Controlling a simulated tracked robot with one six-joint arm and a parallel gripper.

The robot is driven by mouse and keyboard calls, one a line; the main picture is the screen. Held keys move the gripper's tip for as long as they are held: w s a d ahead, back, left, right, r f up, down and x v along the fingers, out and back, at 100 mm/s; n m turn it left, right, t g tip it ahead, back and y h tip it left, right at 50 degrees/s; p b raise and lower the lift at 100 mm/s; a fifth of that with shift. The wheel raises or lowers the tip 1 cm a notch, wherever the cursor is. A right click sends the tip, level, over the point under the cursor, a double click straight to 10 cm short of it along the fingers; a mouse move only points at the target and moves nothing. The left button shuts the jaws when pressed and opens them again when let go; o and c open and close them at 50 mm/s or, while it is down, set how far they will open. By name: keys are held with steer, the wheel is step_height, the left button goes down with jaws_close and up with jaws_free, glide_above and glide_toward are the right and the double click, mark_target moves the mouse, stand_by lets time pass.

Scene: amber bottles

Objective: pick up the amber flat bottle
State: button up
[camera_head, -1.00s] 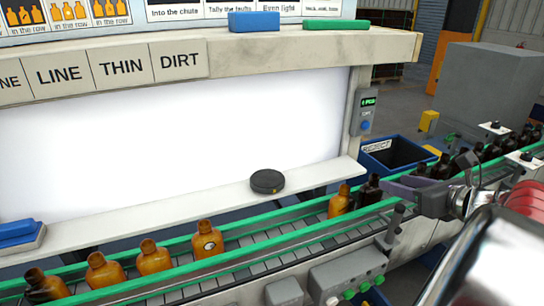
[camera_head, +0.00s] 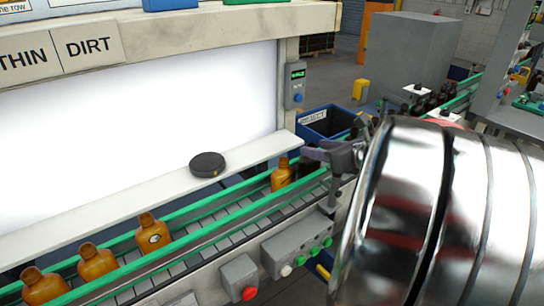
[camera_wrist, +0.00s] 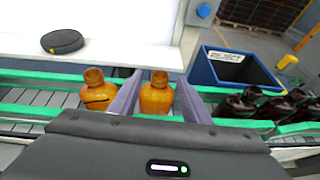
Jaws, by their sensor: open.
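Two amber bottles stand upright side by side on the conveyor in the wrist view. One amber bottle (camera_wrist: 157,98) stands between the purple fingers of my gripper (camera_wrist: 158,84), with gaps on both sides. The other amber bottle (camera_wrist: 94,97) is just left of the left finger and has a dark line across its body. In the head view one amber bottle (camera_head: 281,176) shows left of my gripper (camera_head: 318,152), whose fingers are partly hidden by my arm. I cannot tell which bottle is the flat one. My gripper is open and empty.
Several amber bottles (camera_head: 96,263) stand farther left on the conveyor (camera_head: 215,222), between green rails. Dark bottles (camera_wrist: 240,103) stand close to the right finger. A blue reject bin (camera_wrist: 238,68) is behind the belt. A black puck (camera_head: 208,164) lies on the white ledge.

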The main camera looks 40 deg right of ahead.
mark_target(312, 145)
steer(key=x, duration=0.3)
steer(key=shift+f, duration=0.15)
stand_by(0.4)
jaws_close()
stand_by(0.3)
